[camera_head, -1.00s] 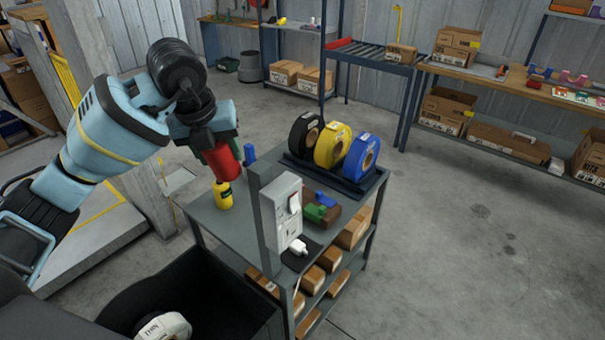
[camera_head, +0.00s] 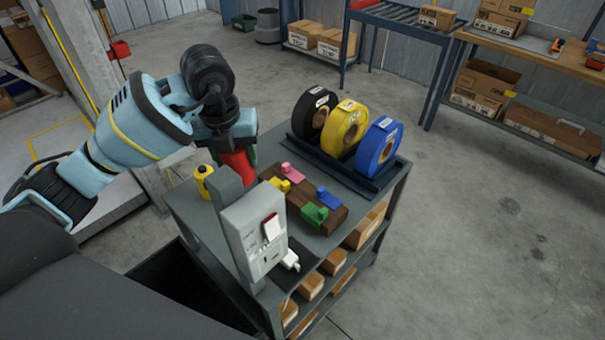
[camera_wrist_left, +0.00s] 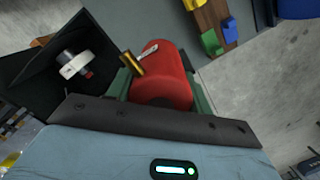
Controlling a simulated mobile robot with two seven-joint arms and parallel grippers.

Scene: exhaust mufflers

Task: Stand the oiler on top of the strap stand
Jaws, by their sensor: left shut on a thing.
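The oiler is a red can (camera_head: 238,168) held by my left gripper (camera_head: 233,148) over the left part of the grey cart top. In the left wrist view the red can (camera_wrist_left: 165,80) sits between green fingers, with a brass part and a silver lever at its far end. The gripper is shut on it. What looks like the strap stand is a dark rack (camera_head: 375,184) with black, yellow and blue rolls, right of the gripper at the cart's far side. My right gripper is out of view.
A grey post with a switch box (camera_head: 252,232) rises at the cart's near edge. A yellow bottle (camera_head: 204,182) stands left of it. A brown block (camera_head: 327,198) with coloured pieces lies before the rack. A dark bin (camera_head: 180,283) is at the near left.

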